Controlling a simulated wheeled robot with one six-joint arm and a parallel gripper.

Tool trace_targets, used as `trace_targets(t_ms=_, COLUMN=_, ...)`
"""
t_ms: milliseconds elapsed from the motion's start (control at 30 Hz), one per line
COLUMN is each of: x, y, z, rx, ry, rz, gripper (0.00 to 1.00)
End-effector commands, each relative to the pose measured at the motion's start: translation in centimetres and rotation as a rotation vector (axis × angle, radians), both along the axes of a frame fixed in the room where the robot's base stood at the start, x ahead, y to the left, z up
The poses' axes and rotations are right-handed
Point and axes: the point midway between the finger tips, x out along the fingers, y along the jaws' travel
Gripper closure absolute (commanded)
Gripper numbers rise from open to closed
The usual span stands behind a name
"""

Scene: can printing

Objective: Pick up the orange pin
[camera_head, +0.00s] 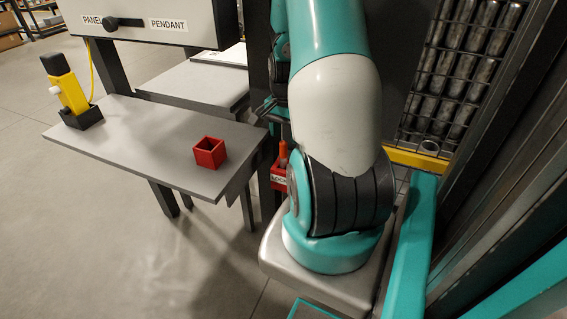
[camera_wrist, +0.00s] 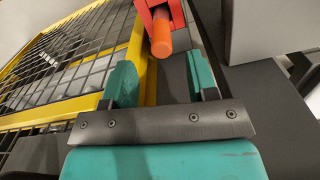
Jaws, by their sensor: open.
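The orange pin (camera_head: 283,150) stands upright in a small red holder (camera_head: 278,182) with partly hidden lettering, just left of my arm's base in the head view. In the wrist view the orange pin (camera_wrist: 161,36) shows its round end, with the red holder (camera_wrist: 155,10) behind it at the top edge. My gripper (camera_wrist: 158,66) is open, with its two teal fingers apart. The pin is lined up with the gap between them, slightly beyond the fingertips, and neither finger visibly touches it. In the head view my gripper is mostly hidden behind my arm.
A grey table (camera_head: 140,140) holds an empty red box (camera_head: 209,152) and a yellow device (camera_head: 68,90) in a black stand. A panel box (camera_head: 140,22) stands behind. A yellow-framed wire cage (camera_wrist: 70,60) lies left of the fingers in the wrist view.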

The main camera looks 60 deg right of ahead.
Motion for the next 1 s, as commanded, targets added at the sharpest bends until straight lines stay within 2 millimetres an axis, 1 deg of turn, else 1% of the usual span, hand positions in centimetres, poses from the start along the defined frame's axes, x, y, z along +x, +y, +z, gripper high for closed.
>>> trace_targets(t_ms=33, x=0.0, y=0.1, z=-0.6, rx=0.002, ry=0.002, rz=0.001, gripper=0.47)
trace_targets(t_ms=233, x=0.1, y=0.2, z=-1.9, rx=0.002, ry=0.002, rz=0.001, gripper=0.47)
trace_targets(t_ms=400, x=0.3, y=0.9, z=-4.5, rx=0.004, ry=0.003, rz=0.003, gripper=0.47)
trace_targets(t_ms=500, x=0.3, y=0.8, z=-5.8, rx=0.002, ry=0.001, rz=0.002, gripper=0.47)
trace_targets(t_ms=600, x=0.3, y=0.8, z=-6.4, rx=0.000, ry=0.000, rz=0.001, gripper=0.47)
trace_targets(t_ms=800, x=0.3, y=0.7, z=-6.4, rx=-0.001, ry=-0.001, rz=0.001, gripper=0.47)
trace_targets(t_ms=833, x=0.3, y=0.7, z=-6.4, rx=-0.001, ry=-0.001, rz=0.001, gripper=0.52)
trace_targets(t_ms=867, x=0.3, y=0.7, z=-6.4, rx=-0.001, ry=-0.001, rz=0.001, gripper=0.58)
trace_targets(t_ms=900, x=0.3, y=0.7, z=-6.4, rx=-0.001, ry=-0.001, rz=0.001, gripper=0.68)
trace_targets(t_ms=967, x=0.3, y=0.7, z=-6.4, rx=-0.001, ry=-0.001, rz=0.001, gripper=0.81)
trace_targets(t_ms=1000, x=0.3, y=0.7, z=-6.4, rx=-0.001, ry=-0.001, rz=0.001, gripper=0.91)
